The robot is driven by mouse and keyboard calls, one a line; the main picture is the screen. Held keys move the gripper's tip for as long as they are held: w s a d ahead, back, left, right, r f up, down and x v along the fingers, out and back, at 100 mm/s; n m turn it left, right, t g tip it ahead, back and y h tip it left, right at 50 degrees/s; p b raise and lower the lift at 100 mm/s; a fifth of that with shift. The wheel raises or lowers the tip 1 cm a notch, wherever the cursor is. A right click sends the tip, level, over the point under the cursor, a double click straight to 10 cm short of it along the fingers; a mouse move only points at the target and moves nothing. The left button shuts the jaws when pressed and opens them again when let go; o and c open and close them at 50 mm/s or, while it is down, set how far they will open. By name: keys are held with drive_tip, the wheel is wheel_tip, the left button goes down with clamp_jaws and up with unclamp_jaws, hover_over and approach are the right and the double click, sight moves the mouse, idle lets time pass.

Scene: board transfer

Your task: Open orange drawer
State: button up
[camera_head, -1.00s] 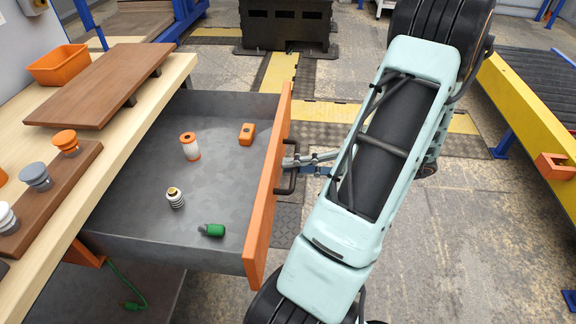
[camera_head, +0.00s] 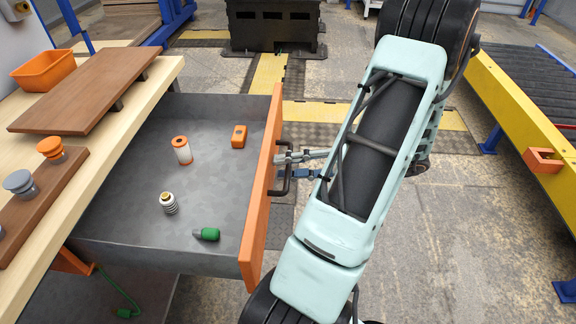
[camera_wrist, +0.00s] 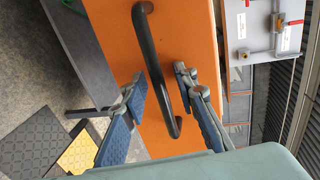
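The orange drawer (camera_head: 259,212) stands far out from the wooden bench, its grey inside open to view. Its dark bar handle (camera_head: 288,178) is on the outer face of the orange front. In the wrist view the handle (camera_wrist: 148,45) crosses the orange front (camera_wrist: 108,28). My gripper (camera_head: 284,165) is at the handle, and in the wrist view my gripper (camera_wrist: 158,80) has one finger on each side of the bar. The fingers are spread, with visible gaps to the bar. Inside lie a white-and-orange cylinder (camera_head: 182,151), an orange block (camera_head: 239,136), a ribbed white part (camera_head: 169,203) and a green part (camera_head: 207,234).
The bench top (camera_head: 130,112) holds a brown board (camera_head: 88,88), an orange bin (camera_head: 43,72) and a second board (camera_head: 50,198) with knobs. A yellow-sided conveyor (camera_head: 505,105) stands at the right. Open floor lies between it and my arm.

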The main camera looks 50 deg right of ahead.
drive_tip(key=v, duration=1.2)
drive_tip(key=shift+f, duration=0.1)
